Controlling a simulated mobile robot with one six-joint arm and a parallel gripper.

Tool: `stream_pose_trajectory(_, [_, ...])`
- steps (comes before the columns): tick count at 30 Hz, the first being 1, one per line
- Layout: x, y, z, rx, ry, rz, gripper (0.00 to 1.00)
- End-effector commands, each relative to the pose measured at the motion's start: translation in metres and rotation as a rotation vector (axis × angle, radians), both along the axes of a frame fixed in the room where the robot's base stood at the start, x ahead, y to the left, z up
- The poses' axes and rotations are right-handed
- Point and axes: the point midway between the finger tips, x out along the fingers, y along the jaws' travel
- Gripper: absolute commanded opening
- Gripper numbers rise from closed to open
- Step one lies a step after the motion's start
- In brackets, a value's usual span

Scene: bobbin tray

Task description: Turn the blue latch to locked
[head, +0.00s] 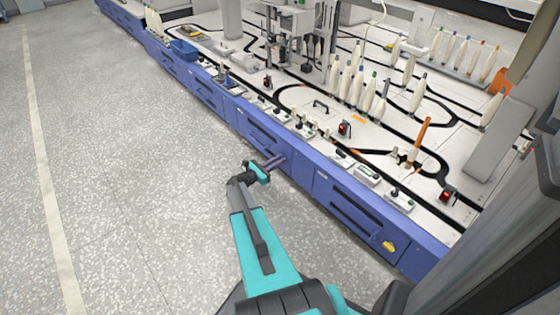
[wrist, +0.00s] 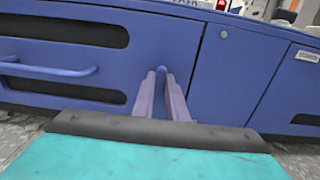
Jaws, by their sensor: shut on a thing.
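The blue latch (wrist: 161,70) is a small rounded blue piece on the blue cabinet front in the wrist view. My gripper (wrist: 161,78) has its two purple-grey fingers closed on it, one on each side. Only the latch's tip shows between the fingertips; its turn angle is hard to tell. In the head view my gripper (head: 277,161) reaches the blue front of the long bench, and the latch is hidden there by the fingers.
A blue bar handle (wrist: 45,71) and dark slots lie left of the latch; a panel with a small round lock (wrist: 223,34) lies right. White bobbins (head: 357,86) and small devices stand on the white bench top (head: 300,97). The grey floor (head: 120,190) to the left is clear.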

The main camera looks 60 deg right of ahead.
Motion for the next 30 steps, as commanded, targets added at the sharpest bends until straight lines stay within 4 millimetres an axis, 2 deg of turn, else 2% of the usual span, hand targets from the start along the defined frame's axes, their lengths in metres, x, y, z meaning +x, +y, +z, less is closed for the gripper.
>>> stream_pose_trajectory(14, [-0.0056, 0.0041, -0.0008, -0.052, -0.16, -0.012, 0.0])
stream_pose_trajectory(30, [-0.008, 0.0037, -0.0031, -0.205, -0.614, -0.015, 0.0])
